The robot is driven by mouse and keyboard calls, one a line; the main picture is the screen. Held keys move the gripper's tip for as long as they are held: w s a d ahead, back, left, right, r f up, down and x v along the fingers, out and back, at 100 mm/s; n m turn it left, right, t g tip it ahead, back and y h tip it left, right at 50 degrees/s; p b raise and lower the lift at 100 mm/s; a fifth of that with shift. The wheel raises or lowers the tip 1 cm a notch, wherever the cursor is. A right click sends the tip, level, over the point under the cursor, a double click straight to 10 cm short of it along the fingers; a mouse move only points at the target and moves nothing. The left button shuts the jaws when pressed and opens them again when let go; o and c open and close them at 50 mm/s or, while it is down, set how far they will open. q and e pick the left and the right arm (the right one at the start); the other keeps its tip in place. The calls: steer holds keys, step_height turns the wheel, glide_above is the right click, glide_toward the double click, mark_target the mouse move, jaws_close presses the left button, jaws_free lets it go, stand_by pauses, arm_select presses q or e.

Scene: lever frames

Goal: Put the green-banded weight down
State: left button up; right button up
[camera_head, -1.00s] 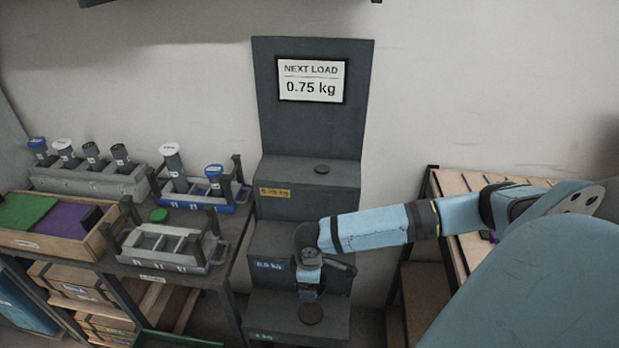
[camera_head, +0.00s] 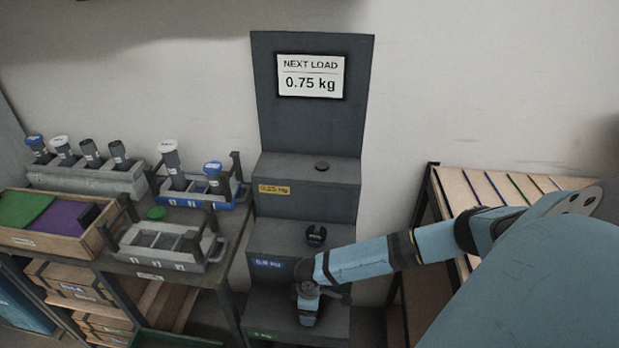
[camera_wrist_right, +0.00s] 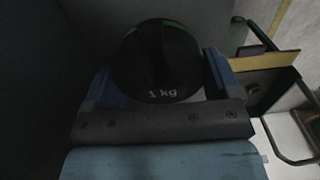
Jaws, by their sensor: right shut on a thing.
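The green-banded weight (camera_wrist_right: 160,65) is a dark round block marked "1 kg" with a thin green band at its top edge. In the right wrist view it sits between the two blue fingers of my right gripper (camera_wrist_right: 160,82), which is shut on it. In the head view my right gripper (camera_head: 309,308) is low over the bottom step of the dark stepped stand (camera_head: 275,318), which has a green label. The weight is mostly hidden there by the gripper, and I cannot tell whether it touches the step. My left gripper is out of view.
A dark weight (camera_head: 316,235) stands on the middle, blue-labelled step. A flat dark disc (camera_head: 321,166) lies on the top, yellow-labelled step. A sign (camera_head: 311,77) reads "NEXT LOAD 0.75 kg". A table with racks (camera_head: 165,245) is at left, a slatted rack (camera_head: 475,190) at right.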

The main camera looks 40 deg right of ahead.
stand_by(0.3)
steer(key=o, duration=1.5)
steer(key=shift+f, duration=0.15)
steer(key=shift+c, duration=0.2)
step_height(320, 180, up, 12)
steer(key=p, duration=0.1)
